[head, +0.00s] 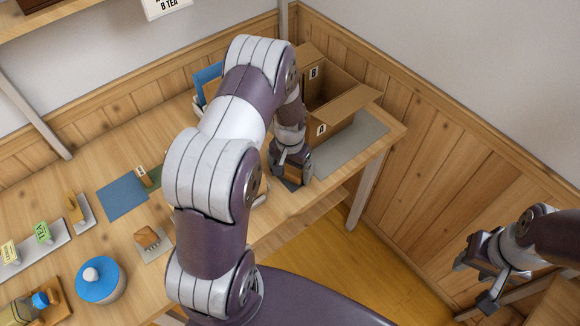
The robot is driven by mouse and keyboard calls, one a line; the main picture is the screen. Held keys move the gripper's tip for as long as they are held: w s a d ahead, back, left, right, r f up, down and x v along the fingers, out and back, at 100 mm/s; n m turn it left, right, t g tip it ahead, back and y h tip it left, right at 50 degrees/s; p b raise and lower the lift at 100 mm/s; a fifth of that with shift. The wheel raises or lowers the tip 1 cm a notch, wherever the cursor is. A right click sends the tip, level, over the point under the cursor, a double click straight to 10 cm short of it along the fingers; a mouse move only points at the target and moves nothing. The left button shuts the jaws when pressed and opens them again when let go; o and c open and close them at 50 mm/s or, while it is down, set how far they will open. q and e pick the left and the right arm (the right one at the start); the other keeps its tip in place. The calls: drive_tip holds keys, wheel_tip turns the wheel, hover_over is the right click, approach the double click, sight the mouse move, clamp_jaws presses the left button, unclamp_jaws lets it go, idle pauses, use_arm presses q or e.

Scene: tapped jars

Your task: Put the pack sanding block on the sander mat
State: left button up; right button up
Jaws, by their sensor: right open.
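My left gripper (291,178) points down at the table's right part, in front of the cardboard box. Its fingers are small and dark here, and I cannot tell whether they hold anything. My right gripper (482,272) is open, apart from the table at the lower right. A brown block (146,237) sits on a small grey-beige mat (155,250) left of my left arm. A blue mat (122,197) lies bare behind it. No label shows which block is the pack sanding block or which mat is the sander mat. My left arm hides part of the table's middle.
A blue-lidded jar (100,280) stands at the front left. A grey tray (40,245) holds labelled items. A wooden wall is behind.

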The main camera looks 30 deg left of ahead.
sight(291, 171)
use_arm(q)
wheel_tip(291, 171, up, 13)
drive_tip(key=s+d+r, duration=0.2)
drive_tip(key=s+d, duration=0.2)
drive_tip(key=s, duration=0.2)
drive_tip(key=s+d+r+t, duration=0.1)
drive_tip(key=s+d+r, duration=0.1)
drive_tip(key=s+d, duration=0.2)
drive_tip(key=s, duration=0.3)
drive_tip(key=shift+s+d+b, duration=0.2)
drive_tip(key=shift+b, duration=0.1)
